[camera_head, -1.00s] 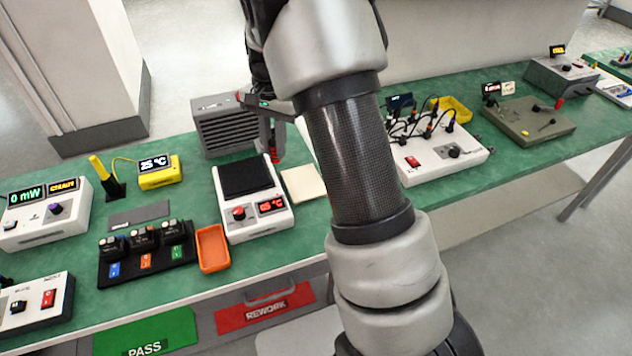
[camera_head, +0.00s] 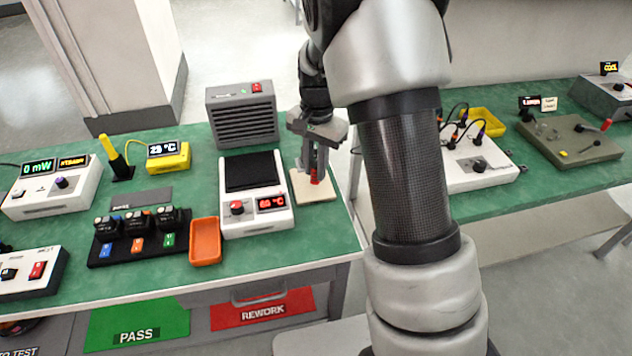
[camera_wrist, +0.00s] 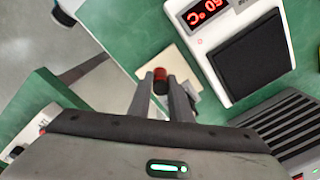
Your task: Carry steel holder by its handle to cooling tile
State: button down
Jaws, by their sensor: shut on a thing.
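The cooling tile (camera_head: 325,191), a cream square, lies on the green bench right of the white hot plate. It also shows in the wrist view (camera_wrist: 180,64). My gripper (camera_head: 316,170) points down over the tile. It is shut on the red handle (camera_wrist: 160,76) of the steel holder, which sits between the fingertips in the wrist view; the handle's red also shows in the head view (camera_head: 315,179). The holder's steel body is mostly hidden by the fingers, and I cannot tell whether it touches the tile.
The hot plate (camera_head: 284,218) with a black top and red display stands just left of the tile. A grey vented box (camera_head: 212,107) stands behind it. An orange tray (camera_head: 205,241) and a black rack (camera_head: 110,257) are farther left. The bench edge and a gap lie right of the tile.

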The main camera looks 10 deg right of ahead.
jog(key=shift+f+b, duration=0.35)
jog(key=shift+f, duration=1.9)
jog(key=shift+f, duration=0.2)
jog(key=c, duration=1.6)
grip_release()
